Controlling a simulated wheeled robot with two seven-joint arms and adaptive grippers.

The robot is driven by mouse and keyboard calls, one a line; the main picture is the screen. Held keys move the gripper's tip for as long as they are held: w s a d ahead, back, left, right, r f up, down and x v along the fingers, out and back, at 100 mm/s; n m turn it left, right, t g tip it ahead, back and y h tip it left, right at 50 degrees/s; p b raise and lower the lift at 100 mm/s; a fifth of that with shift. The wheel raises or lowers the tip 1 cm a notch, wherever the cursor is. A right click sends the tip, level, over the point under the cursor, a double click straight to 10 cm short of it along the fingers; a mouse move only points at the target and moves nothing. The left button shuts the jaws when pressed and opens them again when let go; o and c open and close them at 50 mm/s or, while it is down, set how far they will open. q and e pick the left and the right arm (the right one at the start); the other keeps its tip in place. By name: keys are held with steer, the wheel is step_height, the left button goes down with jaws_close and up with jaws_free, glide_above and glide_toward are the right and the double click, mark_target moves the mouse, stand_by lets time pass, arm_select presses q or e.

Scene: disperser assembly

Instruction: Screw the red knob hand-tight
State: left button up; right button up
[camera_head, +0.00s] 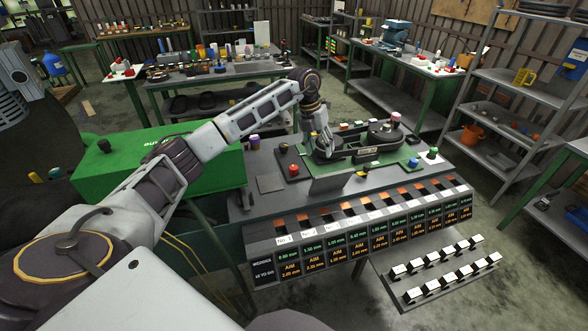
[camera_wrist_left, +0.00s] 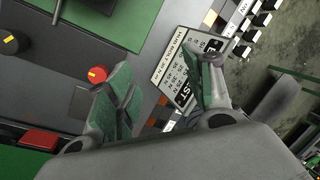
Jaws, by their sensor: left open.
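A small round red knob (camera_head: 294,170) stands near the left front of the green mat (camera_head: 300,155) on the middle bench. In the left wrist view a red knob (camera_wrist_left: 97,74) shows just beside the left finger, outside the gap between the fingers; part of its surroundings is hidden by that finger. My left gripper (camera_head: 322,148) is over the bench, to the right of the red knob in the head view. Its two green-padded fingers (camera_wrist_left: 158,68) are spread apart with nothing between them. My right gripper does not show.
A lettered sign (camera_wrist_left: 185,75) stands beyond the finger gap. A black device (camera_head: 380,135) with a pink-topped part sits to the right. A blue knob (camera_head: 412,163) and a row of labelled bins (camera_head: 365,235) are nearby. A green box (camera_head: 130,160) lies left.

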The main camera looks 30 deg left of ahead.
mark_target(294, 167)
arm_select(q)
steer(key=a+r+n+g+y+b, duration=0.1)
steer(key=a+y, duration=0.1)
steer(key=a, duration=0.7)
steer(key=shift+s+a+r+n+y+b, duration=0.15)
steer(key=shift+s+a+n+y+b, duration=0.15)
steer(key=shift+s+a+y, duration=0.1)
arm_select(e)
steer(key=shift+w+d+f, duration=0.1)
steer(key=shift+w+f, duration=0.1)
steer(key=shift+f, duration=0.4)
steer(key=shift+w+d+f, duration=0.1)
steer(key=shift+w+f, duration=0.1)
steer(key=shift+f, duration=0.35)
arm_select(q)
step_height(294, 167, down, 13)
steer(key=shift+d+r+p, duration=0.1)
steer(key=shift+r+p, duration=0.05)
steer(key=shift+p, duration=0.65)
steer(key=shift+w+f, duration=0.1)
steer(key=shift+f, duration=0.45)
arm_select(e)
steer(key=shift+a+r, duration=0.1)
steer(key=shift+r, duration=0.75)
arm_select(q)
steer(key=c, duration=1)
